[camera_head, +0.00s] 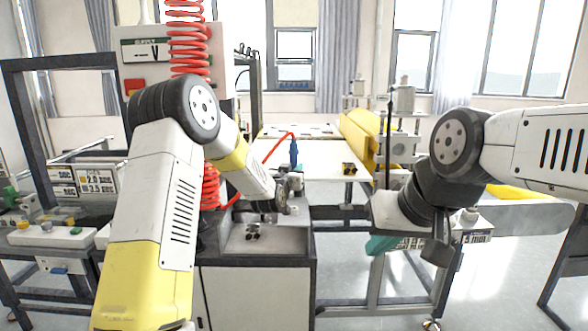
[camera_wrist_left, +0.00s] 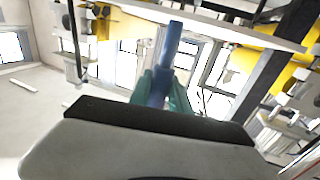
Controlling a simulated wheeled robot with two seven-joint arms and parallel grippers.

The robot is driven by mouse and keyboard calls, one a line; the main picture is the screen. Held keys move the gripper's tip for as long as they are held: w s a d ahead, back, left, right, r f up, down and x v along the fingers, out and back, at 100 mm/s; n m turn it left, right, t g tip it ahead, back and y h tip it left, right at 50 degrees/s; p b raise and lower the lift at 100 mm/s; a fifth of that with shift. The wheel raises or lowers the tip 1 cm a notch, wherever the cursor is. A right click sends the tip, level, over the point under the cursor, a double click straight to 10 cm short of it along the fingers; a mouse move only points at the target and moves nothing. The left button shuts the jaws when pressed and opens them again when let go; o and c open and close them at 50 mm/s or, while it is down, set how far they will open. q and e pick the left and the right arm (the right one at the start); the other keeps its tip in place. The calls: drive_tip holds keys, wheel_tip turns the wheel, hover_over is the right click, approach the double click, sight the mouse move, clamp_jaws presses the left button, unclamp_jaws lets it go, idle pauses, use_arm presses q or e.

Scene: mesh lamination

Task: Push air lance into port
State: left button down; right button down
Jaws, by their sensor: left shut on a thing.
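The blue air lance (camera_head: 293,152) stands roughly upright above my left gripper (camera_head: 291,182), with a red hose beside it. In the left wrist view the lance (camera_wrist_left: 166,62) is held between the teal fingers of my left gripper (camera_wrist_left: 161,92), which are shut on it. My right gripper (camera_head: 384,245) is at the right; its teal fingers show only partly below the wrist, so its opening is unclear. No port can be made out with certainty. A small black-and-yellow part (camera_head: 349,168) lies on the white table, right of the lance.
A grey cabinet (camera_head: 257,256) stands below my left gripper, with a small dark fitting (camera_head: 253,232) on its top. A coiled red hose (camera_head: 187,45) hangs by the control box (camera_head: 137,55). The white table (camera_head: 325,170) is mostly clear. Yellow machinery (camera_head: 362,135) stands behind.

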use_arm(q)
drive_tip(key=shift+f, duration=2.9)
drive_tip(key=shift+f, duration=1.25)
drive_tip(key=shift+f, duration=0.35)
drive_tip(key=shift+f, duration=1.5)
drive_tip(key=c, duration=1.1)
unclamp_jaws()
drive_tip(key=shift+s, duration=0.1)
drive_tip(key=shift+s+f, duration=0.1)
drive_tip(key=v, duration=0.7)
drive_tip(key=shift+s+a, duration=0.1)
drive_tip(key=shift+s, duration=0.15)
